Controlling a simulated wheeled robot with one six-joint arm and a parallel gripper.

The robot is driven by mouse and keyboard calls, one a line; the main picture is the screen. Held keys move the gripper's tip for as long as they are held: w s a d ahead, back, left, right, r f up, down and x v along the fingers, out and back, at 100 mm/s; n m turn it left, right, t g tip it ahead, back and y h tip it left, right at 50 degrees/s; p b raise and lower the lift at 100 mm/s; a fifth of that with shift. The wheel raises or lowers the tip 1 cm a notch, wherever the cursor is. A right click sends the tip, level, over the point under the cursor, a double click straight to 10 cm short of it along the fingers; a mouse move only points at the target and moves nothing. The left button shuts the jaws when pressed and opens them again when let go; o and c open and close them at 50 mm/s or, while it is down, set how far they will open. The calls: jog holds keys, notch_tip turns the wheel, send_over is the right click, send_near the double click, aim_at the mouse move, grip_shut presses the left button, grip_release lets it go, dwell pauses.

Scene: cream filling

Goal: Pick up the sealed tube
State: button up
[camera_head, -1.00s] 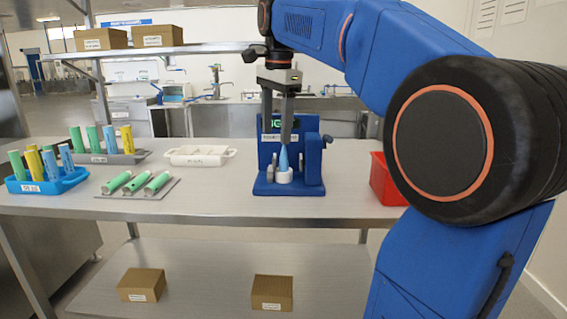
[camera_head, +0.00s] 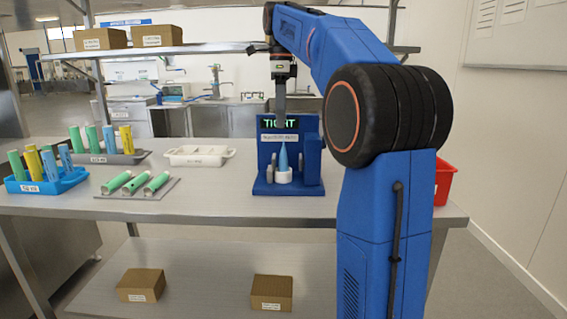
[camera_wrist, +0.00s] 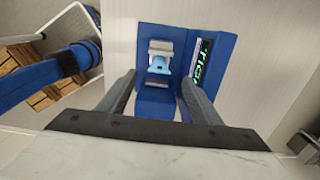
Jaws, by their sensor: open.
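The pale blue tube (camera_head: 283,158) stands upright, narrow end up, in a white round holder (camera_head: 283,176) on the blue capping machine (camera_head: 263,180). The machine's display (camera_head: 280,124) reads "TIGHT" in green. In the wrist view the tube (camera_wrist: 158,66) shows between my fingers, seen from above. My gripper (camera_head: 279,112) is above the machine, clear of the tube. In the wrist view my gripper (camera_wrist: 157,82) has its two fingers wide apart with nothing held.
A white tray (camera_head: 199,162) stands left of the machine. Farther left are a rack of green tubes (camera_head: 160,193), a blue tray (camera_head: 47,187) and a grey tray (camera_head: 112,159) with several tubes. A red bin (camera_head: 444,184) is at right, partly hidden by my arm.

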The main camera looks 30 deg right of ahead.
aim_at(283, 153)
notch_tip(283, 153, down, 7)
jog(key=shift+r, duration=0.1)
jog(key=shift+s+d+f, duration=0.1)
jog(key=shift+d+f, duration=0.05)
jog(key=shift+f, duration=1.2)
jog(key=shift+s+d+f, duration=0.1)
jog(key=shift+f, duration=1.2)
jog(key=c, duration=1.3)
jog(key=shift+o, duration=0.2)
jog(key=shift+r, duration=7.5)
